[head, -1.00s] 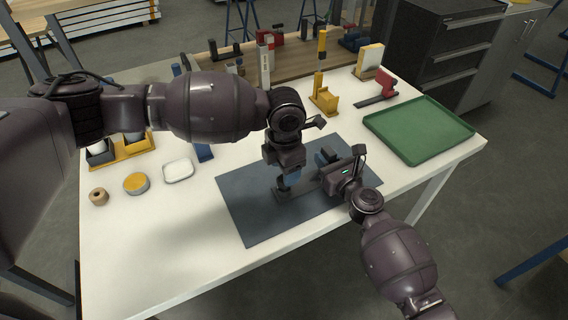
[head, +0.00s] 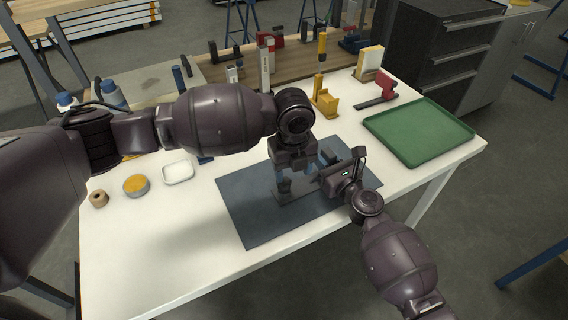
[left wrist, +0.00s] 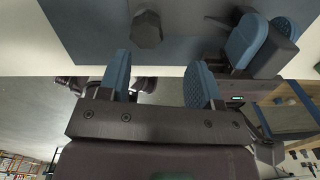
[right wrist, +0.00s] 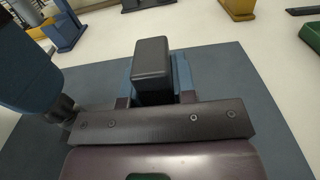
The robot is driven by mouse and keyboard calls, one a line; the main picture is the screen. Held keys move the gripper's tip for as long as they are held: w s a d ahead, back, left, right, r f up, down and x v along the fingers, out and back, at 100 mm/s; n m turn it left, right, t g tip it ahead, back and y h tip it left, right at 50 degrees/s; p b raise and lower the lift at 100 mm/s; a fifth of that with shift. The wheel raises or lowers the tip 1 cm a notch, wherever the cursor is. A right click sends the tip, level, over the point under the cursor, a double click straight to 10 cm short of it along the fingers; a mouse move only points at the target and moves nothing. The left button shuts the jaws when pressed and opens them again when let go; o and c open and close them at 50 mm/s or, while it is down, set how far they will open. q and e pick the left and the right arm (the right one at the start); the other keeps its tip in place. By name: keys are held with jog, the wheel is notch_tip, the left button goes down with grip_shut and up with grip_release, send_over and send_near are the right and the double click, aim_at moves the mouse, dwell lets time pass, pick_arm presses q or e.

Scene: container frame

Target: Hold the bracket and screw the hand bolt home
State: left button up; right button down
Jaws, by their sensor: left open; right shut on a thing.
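The hand bolt shows a dark, many-sided knob (left wrist: 146,28) in the left wrist view, over the blue-grey mat. My left gripper (left wrist: 158,65) is open with blue fingers spread, and the knob lies just past its fingertips, apart from them. In the head view my left gripper (head: 284,183) points down at the mat. My right gripper (right wrist: 153,78) is shut on the bracket, whose dark upright block (right wrist: 152,62) stands between its fingers. In the head view my right gripper (head: 322,175) is close beside the left one, and they hide most of the bracket. The bolt's thread is hidden.
The mat (head: 245,220) lies on a white table (head: 140,250). A green tray (head: 420,130) is at the right. A white dish (head: 178,171), a yellow-topped tin (head: 136,185) and a brown spool (head: 98,198) are at the left. The front left of the table is clear.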

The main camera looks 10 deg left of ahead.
aim_at(284, 186)
pick_arm(q)
jog(key=n, duration=2.4)
jog(key=shift+a+r, duration=0.15)
jog(key=shift+r, duration=0.2)
jog(key=n, duration=0.4)
jog(key=shift+w+a+n, duration=0.1)
jog(key=shift+a+n, duration=0.1)
jog(key=shift+n, duration=0.2)
jog(key=n, duration=0.4)
jog(key=shift+a, duration=0.25)
jog(key=n, duration=0.4)
jog(key=shift+a+n, duration=0.35)
jog(key=shift+n, duration=0.05)
jog(key=shift+f, duration=4)
